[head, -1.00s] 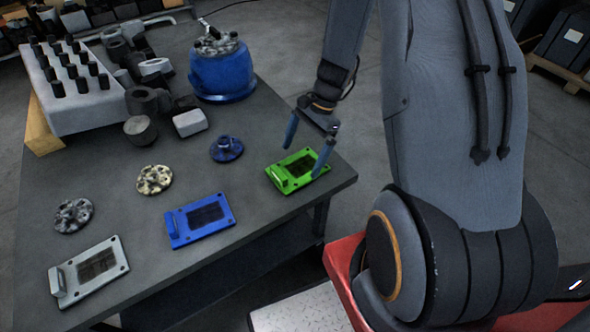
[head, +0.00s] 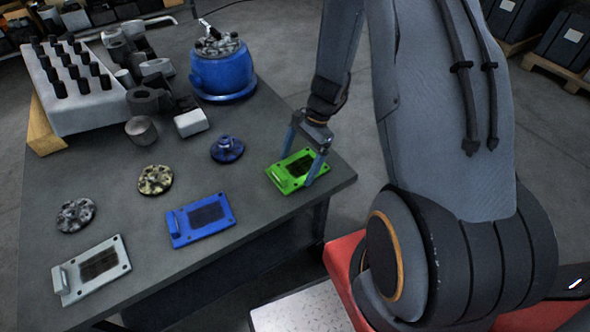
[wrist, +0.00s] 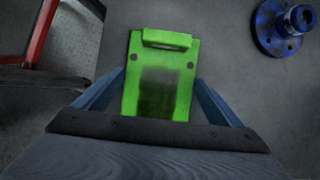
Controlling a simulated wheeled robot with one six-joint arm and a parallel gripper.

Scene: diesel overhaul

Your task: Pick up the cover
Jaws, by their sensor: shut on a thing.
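Three flat covers with a raised handle at one end lie on the dark table: a green cover (head: 283,178) near the right corner, a blue cover (head: 187,234) in the middle and a grey cover (head: 70,285) at the left. My gripper (head: 299,166) is down at the green cover, with one blue finger on each side of it. In the wrist view the green cover (wrist: 158,88) sits between the two fingers (wrist: 160,100), its handle at the far end. The jaws are shut on it. The cover still appears to lie flat on the table.
A blue round flanged part (head: 227,149) lies left of the green cover. Two mottled discs (head: 155,180) lie further left. A blue drum-shaped assembly (head: 223,72) and a tray of dark pegs (head: 100,108) stand behind. The table edge (head: 335,188) is close to the green cover.

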